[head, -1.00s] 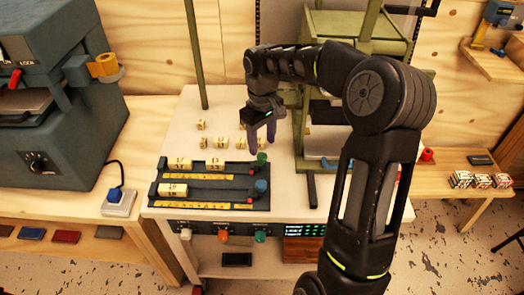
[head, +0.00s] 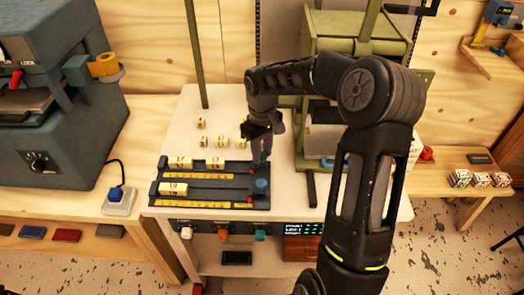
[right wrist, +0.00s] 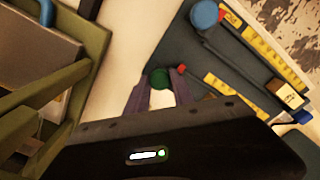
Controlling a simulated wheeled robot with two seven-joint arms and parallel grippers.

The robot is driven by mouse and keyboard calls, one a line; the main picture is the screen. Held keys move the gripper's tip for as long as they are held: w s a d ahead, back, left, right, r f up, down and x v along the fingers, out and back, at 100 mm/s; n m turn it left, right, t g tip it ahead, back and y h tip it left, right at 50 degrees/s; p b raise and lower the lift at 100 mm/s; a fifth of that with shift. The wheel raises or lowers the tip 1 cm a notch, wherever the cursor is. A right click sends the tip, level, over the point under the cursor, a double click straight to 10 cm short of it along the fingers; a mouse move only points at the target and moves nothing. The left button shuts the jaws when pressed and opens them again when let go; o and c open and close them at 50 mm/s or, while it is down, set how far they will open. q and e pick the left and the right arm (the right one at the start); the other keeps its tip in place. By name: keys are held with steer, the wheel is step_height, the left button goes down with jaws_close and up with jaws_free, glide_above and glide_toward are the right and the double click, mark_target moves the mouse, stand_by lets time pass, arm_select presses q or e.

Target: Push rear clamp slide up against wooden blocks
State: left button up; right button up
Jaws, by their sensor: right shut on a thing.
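My right gripper (head: 261,160) has its purple fingers down at the right end of the rear rail. In the right wrist view, the fingers are on both sides of the green knob (right wrist: 158,78) of the rear clamp slide, shut on it. The knob is mostly hidden in the head view. Two wooden blocks, the left one (head: 180,162) and the right one (head: 215,162), sit on the rear rail. Bare rail shows between the right block and the slide. The front rail holds a wooden block (head: 173,189) at left and a blue knob (head: 261,186) at right. My left gripper is not in view.
Several loose wooden blocks (head: 220,142) lie behind the rails on the pale table. A green press frame (head: 310,165) stands close to the right of my gripper. A grey machine (head: 50,120) stands at the left. Yellow scales run along the rails.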

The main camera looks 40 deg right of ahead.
jaws_close()
stand_by(0.8)
